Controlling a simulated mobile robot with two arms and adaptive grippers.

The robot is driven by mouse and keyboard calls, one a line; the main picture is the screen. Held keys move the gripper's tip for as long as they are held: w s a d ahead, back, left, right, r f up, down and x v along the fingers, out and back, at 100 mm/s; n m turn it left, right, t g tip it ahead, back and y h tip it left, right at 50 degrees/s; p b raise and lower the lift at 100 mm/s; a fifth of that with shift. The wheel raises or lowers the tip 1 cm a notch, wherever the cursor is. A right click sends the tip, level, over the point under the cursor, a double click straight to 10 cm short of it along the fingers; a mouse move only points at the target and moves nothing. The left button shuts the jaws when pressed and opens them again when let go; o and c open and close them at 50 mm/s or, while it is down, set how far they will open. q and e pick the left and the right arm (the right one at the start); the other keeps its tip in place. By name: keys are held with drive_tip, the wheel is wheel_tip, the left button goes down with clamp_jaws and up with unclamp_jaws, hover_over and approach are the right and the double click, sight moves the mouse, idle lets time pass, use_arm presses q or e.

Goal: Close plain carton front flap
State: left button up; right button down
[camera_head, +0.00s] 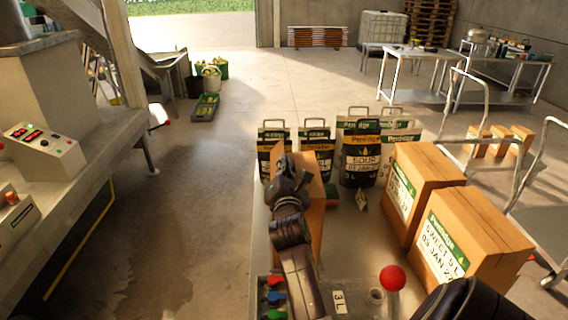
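The plain brown carton (316,203) stands on the metal worktop, in front of the bagged pouches. My arm and gripper hide much of its near side, so I cannot tell how its front flap sits. A brown cardboard edge rises just left of my gripper.
Several Perridge-style labelled pouches (360,158) stand behind the carton. Two labelled cartons (470,240) stand to the right. A red-knobbed lever (393,279) rises at the near edge, with colored handles (275,297) at its left. Open floor lies left of the worktop.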

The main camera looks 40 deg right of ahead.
drive_tip(key=shift+s+d+f+m, duration=0.2)
drive_tip(key=shift+d+f+m, duration=0.1)
drive_tip(key=shift+m, duration=0.4)
drive_tip(key=shift+s+d+f+m, duration=0.15)
drive_tip(key=shift+s+f+m, duration=0.1)
drive_tip(key=shift+m, duration=0.45)
drive_tip(key=c, duration=2.7)
unclamp_jaws()
drive_tip(key=o, duration=0.5)
drive_tip(key=shift+v, duration=3.75)
